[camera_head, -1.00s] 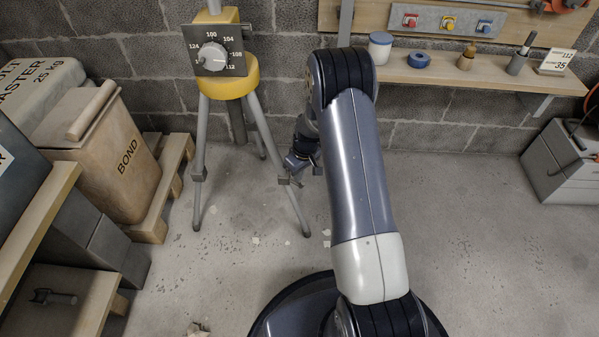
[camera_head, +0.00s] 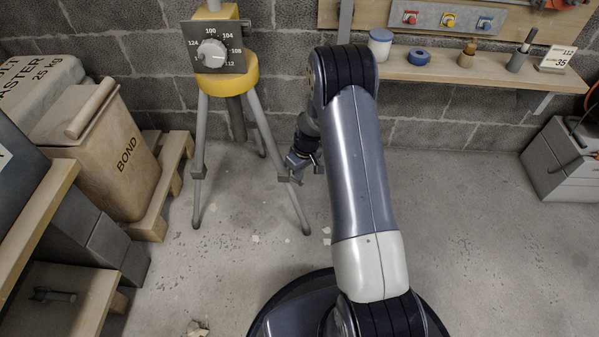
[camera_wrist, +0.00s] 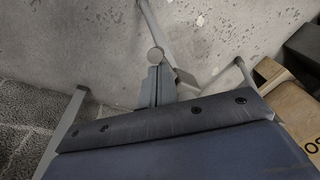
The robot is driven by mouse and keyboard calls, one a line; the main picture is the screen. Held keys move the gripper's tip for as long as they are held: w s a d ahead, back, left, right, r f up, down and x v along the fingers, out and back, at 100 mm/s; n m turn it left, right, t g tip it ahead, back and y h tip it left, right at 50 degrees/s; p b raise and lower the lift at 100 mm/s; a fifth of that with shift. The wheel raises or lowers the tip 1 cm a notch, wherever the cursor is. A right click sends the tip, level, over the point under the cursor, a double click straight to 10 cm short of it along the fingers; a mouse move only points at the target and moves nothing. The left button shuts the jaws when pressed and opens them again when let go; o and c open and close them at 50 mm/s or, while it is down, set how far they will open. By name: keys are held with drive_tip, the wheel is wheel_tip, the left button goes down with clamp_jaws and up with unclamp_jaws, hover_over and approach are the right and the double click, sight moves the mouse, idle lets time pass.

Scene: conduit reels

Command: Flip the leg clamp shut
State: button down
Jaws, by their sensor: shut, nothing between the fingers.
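The yellow-headed tripod (camera_head: 229,90) stands by the block wall, with a numbered dial plate (camera_head: 213,47) on top. A grey leg clamp (camera_head: 289,180) sits on its front right leg; a flat piece sticks out from the leg there. My gripper (camera_head: 297,162) is at the clamp, partly hidden by my arm. In the wrist view my gripper (camera_wrist: 155,88) is shut and empty, with its tips close to the clamp's flat piece (camera_wrist: 186,78) and a round end (camera_wrist: 156,56). I cannot tell whether they touch, or whether the clamp is fully shut.
A second clamp (camera_head: 198,173) is on the left leg. A wall shelf (camera_head: 470,75) with small items is at the right, above a grey box (camera_head: 560,160). The floor between is clear.

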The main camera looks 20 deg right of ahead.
drive_tip(key=shift+s+d+f, duration=0.1)
drive_tip(key=shift+s+f, duration=0.05)
drive_tip(key=shift+f, duration=0.05)
drive_tip(key=shift+s+d+f+b, duration=0.2)
drive_tip(key=shift+s+f+b, duration=0.05)
drive_tip(key=shift+f+b, duration=0.2)
drive_tip(key=shift+s+d+f+b, duration=0.2)
drive_tip(key=shift+f+b, duration=0.15)
drive_tip(key=shift+b, duration=0.1)
drive_tip(key=shift+s+d+f+b, duration=0.15)
drive_tip(key=shift+s+f+b, duration=0.05)
drive_tip(key=shift+f+b, duration=0.45)
drive_tip(key=shift+r, duration=0.15)
drive_tip(key=shift+r+p, duration=0.6)
drive_tip(key=shift+r, duration=0.05)
drive_tip(key=shift+d, duration=0.1)
